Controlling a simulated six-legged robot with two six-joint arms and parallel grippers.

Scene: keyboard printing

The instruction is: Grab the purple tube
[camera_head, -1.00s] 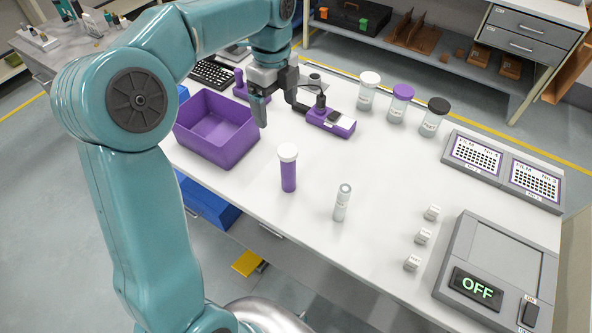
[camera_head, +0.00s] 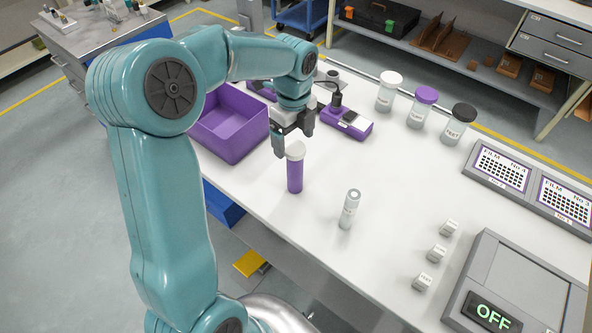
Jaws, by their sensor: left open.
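The purple tube (camera_head: 295,177) with a white cap stands upright on the white table (camera_head: 330,240), left of its middle. My left gripper (camera_head: 292,142) points down just above and behind the tube. It is open, with one finger left of the cap and the other to its right and further back. I cannot tell whether a finger touches the cap. The tube's body is in clear view. My right gripper is not in view.
A clear tube (camera_head: 349,209) stands to the right. A purple bin (camera_head: 232,128) is at the left, and a purple device (camera_head: 347,122) lies behind. Capped jars (camera_head: 421,106), small white blocks (camera_head: 437,252) and a grey box marked OFF (camera_head: 520,285) stand further right.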

